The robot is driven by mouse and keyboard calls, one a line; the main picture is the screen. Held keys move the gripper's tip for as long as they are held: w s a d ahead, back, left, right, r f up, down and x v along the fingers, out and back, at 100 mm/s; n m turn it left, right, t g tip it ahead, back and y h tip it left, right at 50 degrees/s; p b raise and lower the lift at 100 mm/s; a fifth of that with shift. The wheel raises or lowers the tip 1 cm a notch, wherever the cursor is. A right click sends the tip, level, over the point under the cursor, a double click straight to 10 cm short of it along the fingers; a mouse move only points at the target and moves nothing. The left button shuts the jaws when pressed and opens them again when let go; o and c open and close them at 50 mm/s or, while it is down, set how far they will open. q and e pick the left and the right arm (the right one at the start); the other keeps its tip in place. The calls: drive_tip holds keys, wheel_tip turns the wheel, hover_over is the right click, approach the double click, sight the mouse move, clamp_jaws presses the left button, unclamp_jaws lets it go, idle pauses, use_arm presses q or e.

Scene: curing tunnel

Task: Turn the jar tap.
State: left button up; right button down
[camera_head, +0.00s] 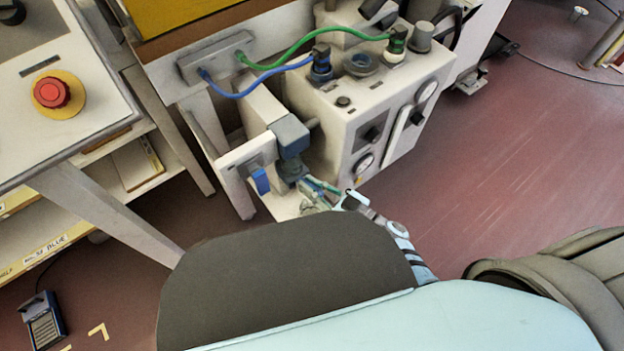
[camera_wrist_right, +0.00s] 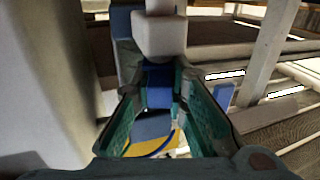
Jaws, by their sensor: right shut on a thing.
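My right gripper (camera_head: 318,187) reaches in from the lower right to the blue-grey fitting on the front left of the white machine. In the right wrist view its green-padded fingers (camera_wrist_right: 158,112) lie either side of a blue piece, which I take to be the jar tap (camera_wrist_right: 158,82). The gripper is shut on it. A pale block sits just above the blue piece in that view. In the head view the held part is small and mostly hidden by the fingers. The jar itself I cannot make out. My left gripper is not in view.
The white machine (camera_head: 425,88) carries a gauge, knobs and green and blue hoses. A white plate with a blue lever (camera_head: 261,182) stands left of the gripper. A table with a red button (camera_head: 51,92) is at far left.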

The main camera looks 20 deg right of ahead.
drive_tip(key=shift+m+t+h, duration=0.5)
drive_tip(key=shift+m+h, duration=0.1)
drive_tip(key=shift+h, duration=0.2)
drive_tip(key=c, duration=1.6)
unclamp_jaws()
drive_tip(key=shift+s+d, duration=0.15)
drive_tip(key=shift+s, duration=0.1)
drive_tip(key=v, duration=1.1)
drive_tip(key=shift+s, duration=0.25)
drive_tip(key=shift+f+h, duration=0.1)
drive_tip(key=shift+h, duration=0.2)
